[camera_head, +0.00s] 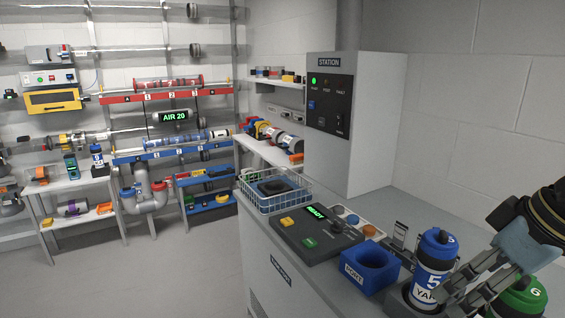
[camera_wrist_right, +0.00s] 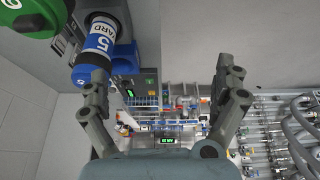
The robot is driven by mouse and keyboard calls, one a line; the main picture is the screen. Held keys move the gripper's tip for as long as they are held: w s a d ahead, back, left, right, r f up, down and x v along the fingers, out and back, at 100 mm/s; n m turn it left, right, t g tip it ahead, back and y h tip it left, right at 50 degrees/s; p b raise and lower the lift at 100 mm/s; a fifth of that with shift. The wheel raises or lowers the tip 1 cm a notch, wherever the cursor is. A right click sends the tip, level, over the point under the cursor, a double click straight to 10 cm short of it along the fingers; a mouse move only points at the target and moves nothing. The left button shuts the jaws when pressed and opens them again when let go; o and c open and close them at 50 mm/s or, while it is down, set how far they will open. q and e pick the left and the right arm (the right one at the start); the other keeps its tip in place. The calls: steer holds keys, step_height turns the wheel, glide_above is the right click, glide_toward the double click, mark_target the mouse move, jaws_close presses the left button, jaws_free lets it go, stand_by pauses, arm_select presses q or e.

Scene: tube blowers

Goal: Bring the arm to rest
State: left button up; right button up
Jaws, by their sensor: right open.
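My right gripper (camera_head: 462,292) is at the lower right of the head view, close to the blue-capped canister marked 5 (camera_head: 432,262). Its fingers overlap the canister's right side in that view. In the right wrist view the gripper (camera_wrist_right: 165,85) has its fingers spread wide, with nothing held between them. There the canister marked 5 (camera_wrist_right: 97,45) lies outside the left finger. Whether that finger touches it is unclear. The canister stands upright in a grey holder on the counter. My left gripper does not show.
A green-capped canister (camera_head: 522,297) stands beside the gripper. Left of it are the blue PORT socket (camera_head: 368,265), a control panel (camera_head: 318,232) and a wire basket (camera_head: 272,206). The grey STATION cabinet (camera_head: 370,130) stands behind. Open floor (camera_head: 170,285) lies left of the counter.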

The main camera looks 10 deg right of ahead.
steer(key=s+a+f+m+h, duration=0.2)
steer(key=s+a+f, duration=0.55)
steer(key=s, duration=0.45)
step_height(320, 180, down, 38)
steer(key=s+d+g+b, duration=0.2)
steer(key=d+b, duration=0.1)
steer(key=b, duration=0.9)
arm_select(q)
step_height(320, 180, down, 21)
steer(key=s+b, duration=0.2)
steer(key=b, duration=0.7)
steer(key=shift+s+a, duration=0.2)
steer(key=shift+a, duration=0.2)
arm_select(e)
steer(key=s+f, duration=0.9)
steer(key=f, duration=0.3)
steer(key=s+f+m+g, duration=0.1)
steer(key=s+f, duration=0.8)
steer(key=f, duration=0.4)
steer(key=shift+s+d+f+g, duration=0.2)
steer(key=shift+s+d+g, duration=0.1)
steer(key=shift+s+d, duration=0.1)
